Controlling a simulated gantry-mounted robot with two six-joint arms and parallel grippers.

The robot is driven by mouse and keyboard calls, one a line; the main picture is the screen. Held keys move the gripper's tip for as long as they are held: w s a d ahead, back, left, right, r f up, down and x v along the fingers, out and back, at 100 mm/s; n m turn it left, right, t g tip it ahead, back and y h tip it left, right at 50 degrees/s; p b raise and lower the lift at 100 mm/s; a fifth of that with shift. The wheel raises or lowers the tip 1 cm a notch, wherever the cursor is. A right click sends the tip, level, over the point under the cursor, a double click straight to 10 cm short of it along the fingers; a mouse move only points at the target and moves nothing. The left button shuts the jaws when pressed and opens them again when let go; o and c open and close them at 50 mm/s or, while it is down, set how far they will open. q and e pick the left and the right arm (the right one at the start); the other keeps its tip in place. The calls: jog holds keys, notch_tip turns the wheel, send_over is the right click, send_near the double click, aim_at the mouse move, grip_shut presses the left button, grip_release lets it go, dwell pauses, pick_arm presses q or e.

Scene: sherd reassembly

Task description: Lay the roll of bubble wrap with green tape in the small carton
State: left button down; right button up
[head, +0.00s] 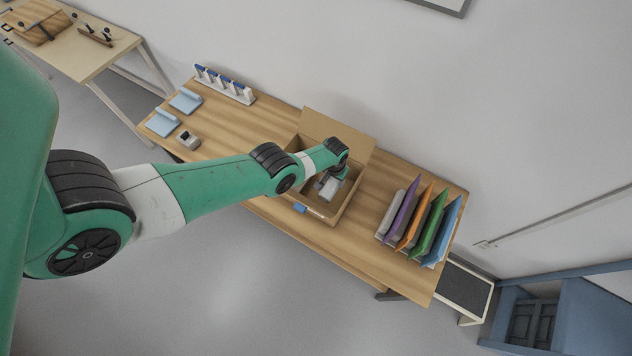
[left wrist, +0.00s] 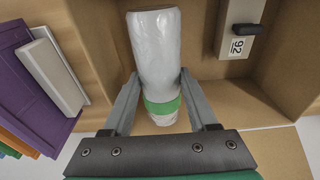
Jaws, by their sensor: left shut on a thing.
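The roll of bubble wrap (left wrist: 155,48) is whitish with a band of green tape (left wrist: 162,107) near one end. My left gripper (left wrist: 158,90) is shut on it near the taped end, a finger on each side. In the head view my left gripper (head: 335,176) reaches down into the open small carton (head: 345,211), and the roll (head: 328,189) shows pale below it, within the carton walls. I cannot tell whether the roll touches the carton floor. My right gripper is not in view.
A beige item labelled 92 (left wrist: 238,27) with a dark handle is beside the roll in the carton. The carton's back flap (head: 336,135) stands open. Coloured folders (head: 420,222) stand to the right. A white rack (head: 224,84) and blue pieces (head: 186,100) lie left on the table.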

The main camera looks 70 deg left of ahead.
pick_arm(q)
notch_tip(320, 180, down, 10)
jog(key=b, duration=1)
jog(key=shift+f, duration=0.15)
jog(key=shift+r, duration=0.2)
jog(key=shift+f, duration=0.15)
jog(key=c, duration=0.6)
grip_release()
jog(key=shift+f, duration=0.1)
jog(key=shift+c, duration=0.2)
jog(key=o, duration=0.5)
jog(key=shift+c, duration=0.2)
jog(key=r+p, duration=0.8)
jog(key=p, duration=0.1)
jog(key=s+d+r+p, duration=0.1)
jog(key=r+p, duration=0.3)
jog(key=shift+r+p, duration=0.3)
jog(key=shift+p, duration=0.1)
jog(key=shift+f, duration=0.1)
